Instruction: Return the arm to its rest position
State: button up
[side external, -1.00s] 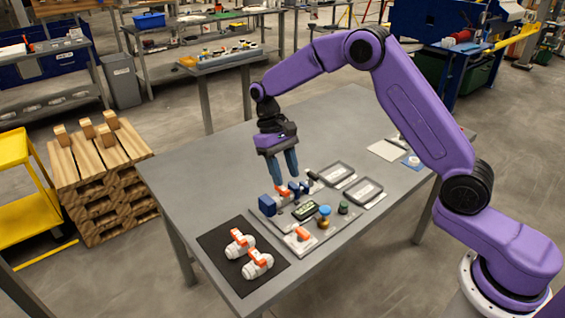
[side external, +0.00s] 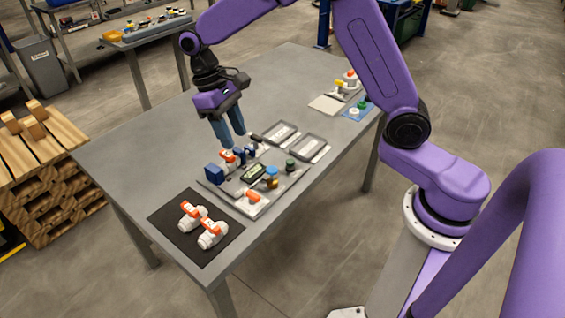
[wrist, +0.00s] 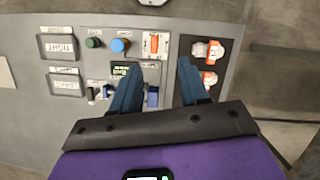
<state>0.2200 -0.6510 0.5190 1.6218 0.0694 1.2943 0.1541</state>
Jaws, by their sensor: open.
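My gripper (side external: 232,138) is open and empty, pointing down above the panel board (side external: 253,208) on the grey table (side external: 115,150). In the wrist view my two blue fingers (wrist: 159,70) are spread apart, with nothing between them. I cannot tell the exact gap below the fingertips. My arm reaches out over the table, bent at the elbow.
Two white valves with orange handles (side external: 211,233) lie on a black mat (side external: 174,238) at the table's near left. Two grey labelled trays (side external: 312,147) lie right of the board. A wooden pallet (side external: 42,165) stands left. The table's far left part is bare.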

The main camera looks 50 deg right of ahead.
jog(key=s+d+r+n+t, duration=0.1)
jog(key=s+d+n, duration=0.2)
jog(key=s, duration=1.1)
jog(key=s+d+r+n+t+y, duration=0.1)
jog(key=s+d+n, duration=0.3)
jog(key=s, duration=1)
jog(key=n+t, duration=0.1)
jog(key=n, duration=0.1)
jog(key=shift+d+r+n+t, duration=0.15)
jog(key=shift+d+n+t, duration=0.15)
jog(key=shift+n, duration=0.1)
dwell(0.4)
